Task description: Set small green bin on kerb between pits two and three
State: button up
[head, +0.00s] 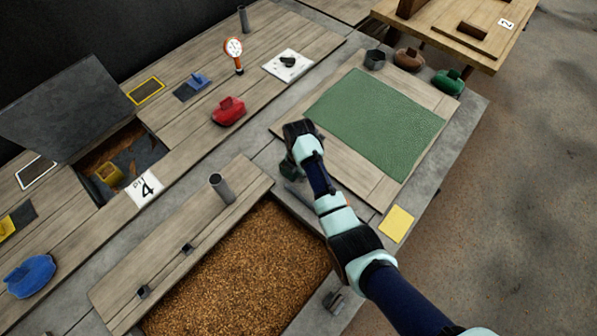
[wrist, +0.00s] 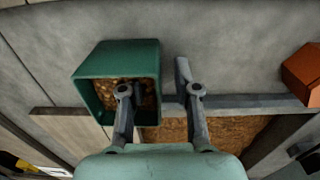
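The small green bin (wrist: 116,62) holds some brown grain in the wrist view. It stands on the grey kerb (wrist: 235,45). In the head view the bin (head: 290,172) is partly hidden below my wrist, between the open grain pit (head: 245,270) and the boarded area with the green mat (head: 375,122). My gripper (wrist: 160,92) is over the bin's right wall, one finger over the inside and the other outside. The fingers are apart, with no visible grip on the wall. Pit numbers for these two areas are not readable.
A grey bar (wrist: 250,100) lies beside the grain pit's edge. An orange-brown block (wrist: 303,72) is at right in the wrist view. A grey tube (head: 221,188) stands on the pit's boards. A yellow card (head: 397,223) lies on the near kerb. The green mat is clear.

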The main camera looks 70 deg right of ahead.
notch_tip(320, 180, up, 12)
jog(key=p, duration=0.5)
jog(key=shift+r, duration=0.2)
jog(key=w+a+r+m+t+h, duration=0.1)
jog(key=w+a+r+m+t, duration=0.1)
jog(key=w+a+r, duration=0.45)
jog(key=w+a+r+m+t+h, duration=0.1)
jog(key=w+a+m+t, duration=0.2)
jog(key=a, duration=0.6)
jog(key=w+a+r+m+t+h, duration=0.1)
jog(key=w+a+r+m+t, duration=0.1)
jog(key=w+a+r, duration=0.4)
jog(key=s+a+r+m+t+y, duration=0.1)
jog(key=s+a+r+m+t, duration=0.1)
jog(key=a+r, duration=0.3)
jog(key=s+a+r+m+t+y, duration=0.2)
jog(key=a+r+m+t, duration=0.1)
jog(key=a, duration=1)
jog(key=shift+s+a+r+m+t, duration=0.15)
jog(key=shift+a+r+m+t, duration=0.15)
jog(key=shift+r+m, duration=0.5)
jog(key=shift+d, duration=0.1)
